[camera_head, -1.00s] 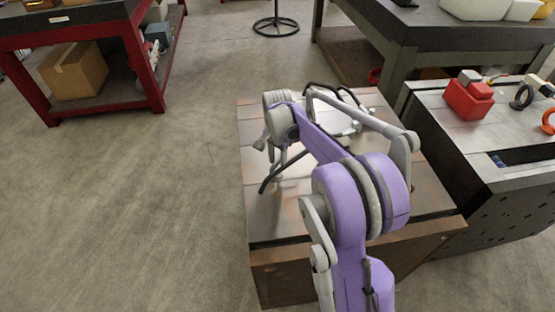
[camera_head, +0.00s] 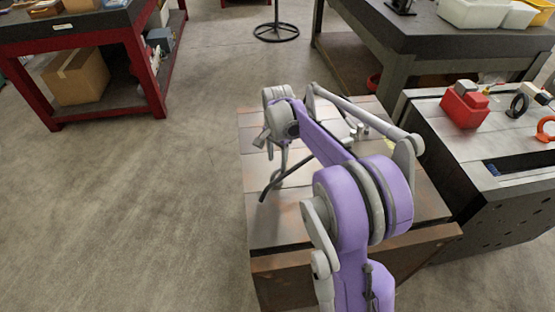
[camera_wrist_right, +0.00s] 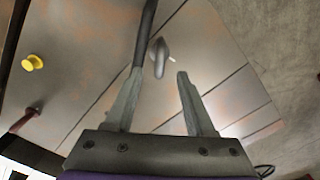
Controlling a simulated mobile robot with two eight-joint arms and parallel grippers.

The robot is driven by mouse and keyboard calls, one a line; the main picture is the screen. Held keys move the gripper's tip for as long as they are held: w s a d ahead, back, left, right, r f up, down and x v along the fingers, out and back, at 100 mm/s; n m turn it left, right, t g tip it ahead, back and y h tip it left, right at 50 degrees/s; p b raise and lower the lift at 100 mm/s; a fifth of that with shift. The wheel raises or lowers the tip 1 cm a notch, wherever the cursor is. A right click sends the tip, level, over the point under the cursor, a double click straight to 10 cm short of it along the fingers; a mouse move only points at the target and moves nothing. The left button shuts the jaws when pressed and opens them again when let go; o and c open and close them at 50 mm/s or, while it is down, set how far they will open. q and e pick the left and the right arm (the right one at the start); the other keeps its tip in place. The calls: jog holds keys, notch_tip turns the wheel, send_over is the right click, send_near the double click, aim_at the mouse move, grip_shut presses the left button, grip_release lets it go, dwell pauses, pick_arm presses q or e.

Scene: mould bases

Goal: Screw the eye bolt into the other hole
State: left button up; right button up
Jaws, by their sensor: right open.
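A grey eye bolt (camera_wrist_right: 159,58) stands on the rusty steel mould base (camera_head: 285,228), near its left side in the head view. In the wrist view I see its ring almost edge-on, just beyond the fingertips. My right gripper (camera_wrist_right: 157,75) is open and its fingers are apart, with nothing shut between them. A dark rod (camera_wrist_right: 146,30) runs beside the eye bolt and partly behind the left-hand finger; I cannot tell whether it passes through the ring. The other hole is not clearly visible. My left gripper is not in view.
A yellow knob (camera_wrist_right: 32,62) stands on the base. To the right, another steel block (camera_head: 480,150) bears a red object (camera_head: 464,106), a black ring (camera_head: 518,103) and an orange eye bolt (camera_head: 546,128). Open floor (camera_head: 150,210) lies to the left.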

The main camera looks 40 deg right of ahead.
notch_tip(320, 180, up, 3)
jog(key=shift+w+p, duration=0.1)
jog(key=shift+p, duration=1)
jog(key=shift+f, duration=0.35)
notch_tip(320, 180, down, 5)
jog(key=b, duration=0.3)
jog(key=shift+r, duration=0.6)
jog(key=shift+s+n, duration=0.2)
jog(key=shift+n, duration=0.3)
jog(key=n, duration=0.4)
jog(key=shift+w+n, duration=0.1)
jog(key=shift+n, duration=0.2)
jog(key=n, duration=0.4)
jog(key=shift+n+p, duration=0.3)
jog(key=shift+p, duration=0.05)
jog(key=n, duration=1.7)
jog(key=shift+n+p, duration=0.3)
jog(key=shift+n, duration=0.1)
jog(key=n, duration=0.8)
